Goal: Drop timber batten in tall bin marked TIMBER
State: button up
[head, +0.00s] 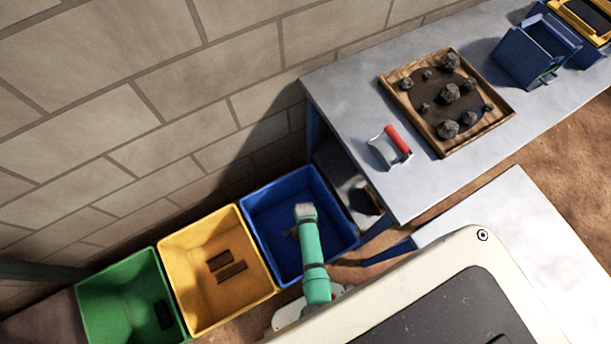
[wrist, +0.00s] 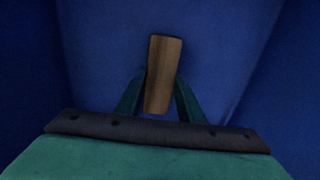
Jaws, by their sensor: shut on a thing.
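A brown wooden batten (wrist: 163,75) is held between the two fingers of my gripper (wrist: 160,95) in the wrist view, with blue bin walls all around it. In the head view my green arm reaches over the blue bin (head: 262,205), and my gripper (head: 298,232) is at or inside its mouth. The batten is mostly hidden behind my arm there. No marking on any bin is readable, so I cannot tell which one is TIMBER.
A yellow bin (head: 185,252) holding two dark pieces and a green bin (head: 105,285) with one dark piece stand to the left. A grey bench (head: 345,90) carries a wooden tray (head: 478,128) of rocks, a red-handled tool (head: 397,140) and a small blue container (head: 535,50).

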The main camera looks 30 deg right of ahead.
jog(key=shift+f, duration=0.15)
jog(key=o, duration=1.2)
jog(key=s+d+r+n+t+h, duration=0.1)
jog(key=s+r+n+t, duration=0.25)
jog(key=r, duration=1.05)
jog(key=s+a+r+n+t, duration=0.3)
jog(key=a+r+n+t, duration=0.1)
jog(key=r, duration=0.8)
jog(key=s+a+r+n+t, duration=0.3)
jog(key=a+r+n+t, duration=0.1)
jog(key=r, duration=0.9)
jog(key=s+a+r+n+t+y, duration=0.1)
jog(key=s+a+r+n+t, duration=0.3)
jog(key=r, duration=0.9)
jog(key=shift+a+r+n, duration=0.2)
jog(key=shift+a+n, duration=0.85)
jog(key=shift+a, duration=0.2)
